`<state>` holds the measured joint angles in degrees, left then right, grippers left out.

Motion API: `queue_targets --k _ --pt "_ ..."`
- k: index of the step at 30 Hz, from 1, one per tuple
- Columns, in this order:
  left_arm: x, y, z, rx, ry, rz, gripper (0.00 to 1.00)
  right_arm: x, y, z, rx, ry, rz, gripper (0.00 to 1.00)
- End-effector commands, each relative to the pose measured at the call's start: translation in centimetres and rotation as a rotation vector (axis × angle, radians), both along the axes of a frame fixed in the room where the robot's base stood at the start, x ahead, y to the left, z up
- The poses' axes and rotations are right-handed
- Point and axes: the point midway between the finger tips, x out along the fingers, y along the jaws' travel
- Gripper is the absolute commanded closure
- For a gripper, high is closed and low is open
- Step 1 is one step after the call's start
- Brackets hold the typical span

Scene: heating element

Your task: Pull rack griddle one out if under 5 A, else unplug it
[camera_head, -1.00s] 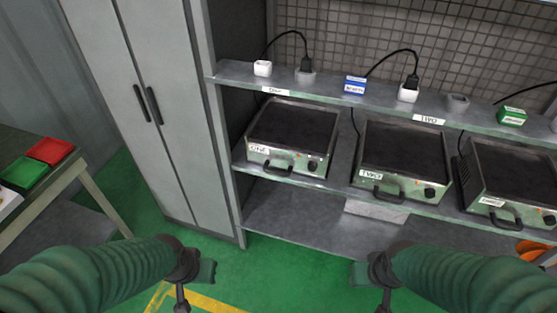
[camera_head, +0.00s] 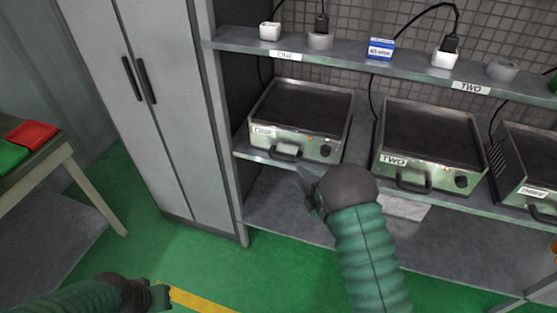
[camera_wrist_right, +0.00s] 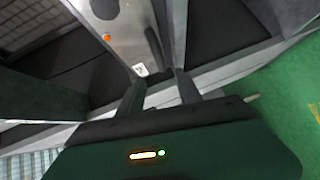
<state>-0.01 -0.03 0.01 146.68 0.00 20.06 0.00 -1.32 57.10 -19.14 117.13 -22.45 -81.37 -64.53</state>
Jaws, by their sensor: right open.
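Griddle one (camera_head: 302,112), a green-grey box with a dark plate, sits at the left of the middle shelf. Its dark front handle (camera_head: 287,155) faces me. My right gripper (camera_head: 304,182) is open just below and in front of that griddle, partly hidden by its wrist. In the right wrist view its fingers (camera_wrist_right: 158,84) stand apart close to a griddle front with an orange light and a dark handle (camera_wrist_right: 155,46); I cannot tell whether they touch. A black plug (camera_head: 321,24) stands over a grey round socket (camera_head: 319,41) near the ONE label (camera_head: 285,56). My left gripper (camera_head: 160,297) is low at left, its jaws unclear.
Griddle two (camera_head: 430,140) and a third griddle (camera_head: 535,165) stand to the right. A blue box (camera_head: 380,48) and a white socket with a plug (camera_head: 445,58) are on the upper shelf. A grey cabinet (camera_head: 150,120) borders the left. A table with red and green trays stands far left.

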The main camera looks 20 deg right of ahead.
Motion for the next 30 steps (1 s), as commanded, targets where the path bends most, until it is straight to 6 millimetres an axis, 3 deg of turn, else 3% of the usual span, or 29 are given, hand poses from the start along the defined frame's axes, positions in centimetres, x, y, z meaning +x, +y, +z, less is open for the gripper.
queue_targets --k 9,15,26,30 --pt "0.0 0.0 -0.5 0.0 0.0 0.0 1.0 8.1 1.8 -1.2 0.001 -0.001 0.002 0.59" --pt "0.0 0.0 -0.7 0.0 0.0 0.0 1.0 11.6 2.4 -1.7 0.003 0.001 0.0 0.59" --pt "0.0 0.0 -0.7 0.0 0.0 0.0 1.0 12.4 2.6 -1.8 0.004 0.002 -0.001 0.59" --pt "0.0 0.0 -0.7 0.0 0.0 0.0 1.0 12.4 2.6 -1.8 0.004 0.002 -0.001 0.77"
